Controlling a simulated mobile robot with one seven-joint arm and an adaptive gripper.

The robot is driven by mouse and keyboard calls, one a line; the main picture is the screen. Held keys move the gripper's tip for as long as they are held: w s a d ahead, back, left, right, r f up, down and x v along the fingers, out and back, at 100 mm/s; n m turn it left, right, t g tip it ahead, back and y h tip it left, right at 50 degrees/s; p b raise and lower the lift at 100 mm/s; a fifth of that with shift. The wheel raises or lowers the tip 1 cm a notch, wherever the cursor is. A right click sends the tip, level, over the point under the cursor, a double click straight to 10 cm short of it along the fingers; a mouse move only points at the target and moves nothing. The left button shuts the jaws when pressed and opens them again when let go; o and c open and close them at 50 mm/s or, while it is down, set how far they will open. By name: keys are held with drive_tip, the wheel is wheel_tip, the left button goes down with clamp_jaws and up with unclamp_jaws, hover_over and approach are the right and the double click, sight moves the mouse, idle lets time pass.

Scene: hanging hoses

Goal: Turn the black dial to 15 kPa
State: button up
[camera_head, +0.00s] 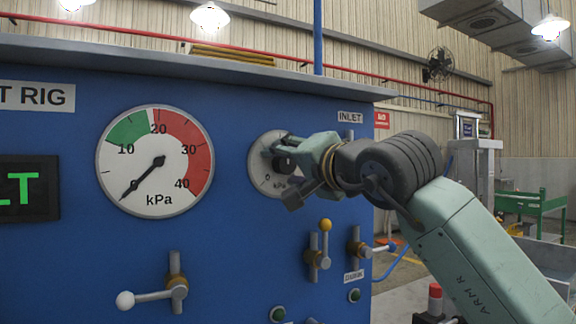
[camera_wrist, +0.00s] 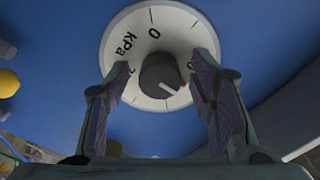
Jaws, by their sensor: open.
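The black dial (camera_wrist: 160,76) is a round knob on a white scale plate (camera_wrist: 130,40) marked "0" and "kPa". Its pale pointer, with some red, points to the lower right in the wrist view. In the head view the dial (camera_head: 284,166) is partly covered by my gripper (camera_head: 288,170). In the wrist view my gripper (camera_wrist: 163,78) is open, one finger on each side of the knob, with visible gaps. Some scale numbers are hidden by the fingers. A large round gauge (camera_head: 158,196) has its black needle pointing lower left, below the 10 mark.
The blue panel also carries a white-ended lever (camera_head: 125,300), a yellow-knobbed valve (camera_head: 325,226) and another valve (camera_head: 360,247), all below the dial. Green buttons (camera_head: 278,314) sit along the bottom. A grey ledge (camera_head: 180,57) overhangs the top.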

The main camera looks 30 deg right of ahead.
drive_tip(key=s, duration=1.2)
drive_tip(key=shift+a, duration=0.35)
